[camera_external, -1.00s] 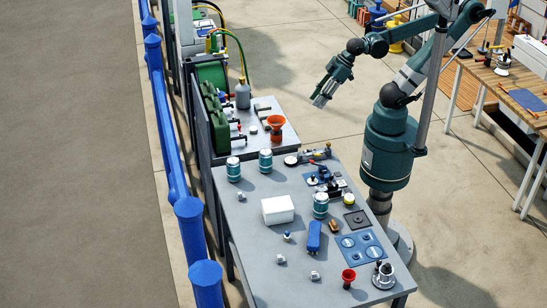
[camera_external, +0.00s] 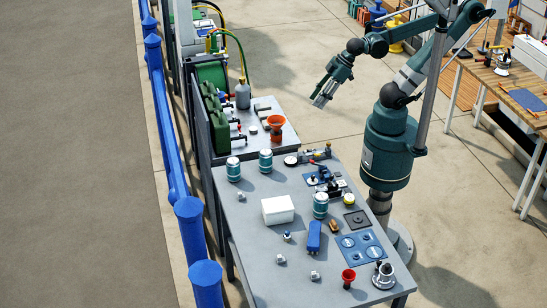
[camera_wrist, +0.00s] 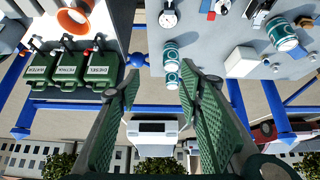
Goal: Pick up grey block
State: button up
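My gripper (camera_external: 322,98) hangs in the air beyond the near bench, to the right of the far bench, apart from everything on both. In the wrist view my gripper (camera_wrist: 160,86) shows its two green fingers spread apart with nothing between them. No block is plainly grey. The most block-like thing is a pale, nearly white box (camera_external: 278,209) lying flat on the near bench. It also shows in the wrist view (camera_wrist: 240,62), to the right of the fingers. Several small grey fittings, such as one at the front (camera_external: 315,275), lie on the same bench.
Teal canisters (camera_external: 265,160) stand on the near bench, one (camera_external: 320,205) right beside the pale box. A blue bottle-like piece (camera_external: 314,236) and a red cup (camera_external: 348,277) are nearer the front. An orange funnel (camera_external: 275,124) stands on the far bench. Blue railing (camera_external: 188,210) runs along the left.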

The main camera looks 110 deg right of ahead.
jog(key=shift+w, duration=0.1)
jog(key=n+g, duration=0.7)
jog(key=n, duration=1.2)
send_over(241, 196)
jog(key=f, duration=2.2)
jog(key=shift+s+d, duration=0.25)
jog(key=shift+f, duration=0.2)
jog(key=shift+f, duration=1.15)
